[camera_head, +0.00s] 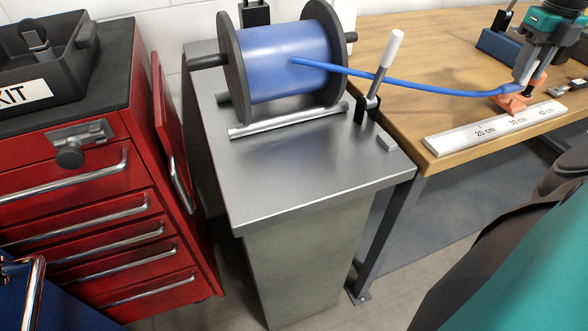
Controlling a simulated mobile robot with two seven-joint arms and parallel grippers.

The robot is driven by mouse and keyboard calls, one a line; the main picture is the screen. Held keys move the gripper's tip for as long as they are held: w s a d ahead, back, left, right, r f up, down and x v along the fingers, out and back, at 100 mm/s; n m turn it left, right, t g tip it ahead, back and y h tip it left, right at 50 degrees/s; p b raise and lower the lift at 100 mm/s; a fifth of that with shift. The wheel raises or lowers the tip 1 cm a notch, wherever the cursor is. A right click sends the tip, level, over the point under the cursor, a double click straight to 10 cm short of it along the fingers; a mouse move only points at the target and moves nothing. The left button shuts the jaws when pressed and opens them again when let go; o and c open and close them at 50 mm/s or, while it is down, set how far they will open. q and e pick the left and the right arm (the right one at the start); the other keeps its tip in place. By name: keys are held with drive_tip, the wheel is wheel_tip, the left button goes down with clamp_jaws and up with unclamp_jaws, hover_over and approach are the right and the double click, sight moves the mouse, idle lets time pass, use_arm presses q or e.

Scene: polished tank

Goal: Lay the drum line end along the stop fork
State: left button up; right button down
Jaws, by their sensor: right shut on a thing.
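A blue drum (285,62) with dark round flanges lies in a stand on the metal cabinet. Its blue line (415,86) runs off to the right, over the wooden bench. My right gripper (520,87) reaches down from the upper right and is shut on the line near its thicker blue end. An orange piece (510,104), likely the stop fork, sits on the ruler just below the gripper and line end. The gripper partly hides it, and I cannot tell whether the line touches it. My left gripper is not in view.
A white ruler (463,135) marked in cm lies along the bench edge. A red drawer cabinet (90,195) stands left. The metal cabinet top (290,170) is clear in front.

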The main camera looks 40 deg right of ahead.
drive_tip(key=shift+f+b, duration=0.9)
drive_tip(key=shift+f, duration=0.35)
idle(0.5)
drive_tip(key=c, duration=0.8)
unclamp_jaws()
